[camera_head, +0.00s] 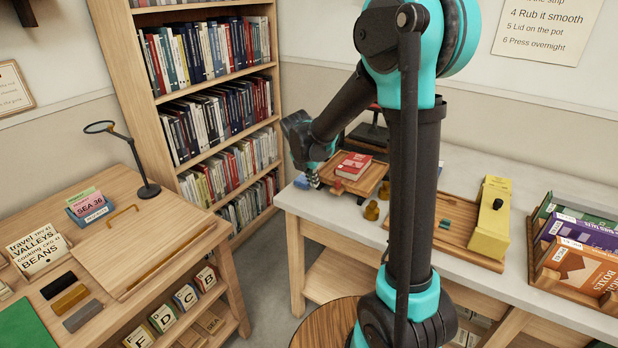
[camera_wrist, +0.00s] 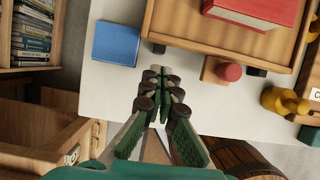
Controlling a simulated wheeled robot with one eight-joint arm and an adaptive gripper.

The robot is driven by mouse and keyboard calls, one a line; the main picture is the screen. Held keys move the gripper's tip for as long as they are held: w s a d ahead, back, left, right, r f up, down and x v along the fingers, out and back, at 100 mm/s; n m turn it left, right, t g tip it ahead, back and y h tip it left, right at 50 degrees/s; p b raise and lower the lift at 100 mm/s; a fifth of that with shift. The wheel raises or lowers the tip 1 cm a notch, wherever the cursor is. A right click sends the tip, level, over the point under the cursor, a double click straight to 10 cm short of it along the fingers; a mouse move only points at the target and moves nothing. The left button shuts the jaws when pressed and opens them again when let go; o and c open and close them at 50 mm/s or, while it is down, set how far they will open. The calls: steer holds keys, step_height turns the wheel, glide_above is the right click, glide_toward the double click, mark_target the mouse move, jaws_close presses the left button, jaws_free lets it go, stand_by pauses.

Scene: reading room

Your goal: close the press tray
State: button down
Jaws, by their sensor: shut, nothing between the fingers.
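The press tray (camera_head: 375,179) is a wooden tray on the pale worktop, sticking out in front of a dark press (camera_head: 370,132). A red book (camera_head: 355,165) lies in it. In the wrist view the tray (camera_wrist: 175,22) fills the top, with part of the red book (camera_wrist: 255,12). A red round knob (camera_wrist: 229,71) on a small wooden block sits at its front edge. My gripper (camera_wrist: 162,72) is shut and empty, left of the knob and apart from it, near the tray's front left corner. In the head view my gripper (camera_head: 313,181) is low over the worktop's left end.
A blue block (camera_wrist: 116,43) lies left of the tray. Brass-coloured weights (camera_head: 371,210) stand to its right. Farther right are a wooden board (camera_head: 452,228), a yellow box (camera_head: 491,220) and a book rack (camera_head: 578,255). A round stool (camera_head: 325,325) stands in front.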

mark_target(342, 156)
steer(key=shift+w+d, duration=0.65)
steer(key=shift+w, duration=0.3)
steer(key=w+d, duration=0.3)
steer(key=w, duration=0.2)
steer(key=w+d, duration=0.4)
steer(key=w, duration=0.1)
steer(key=w+d, duration=0.4)
steer(key=w, duration=0.1)
steer(key=shift+w, duration=0.1)
steer(key=shift+d+r, duration=0.1)
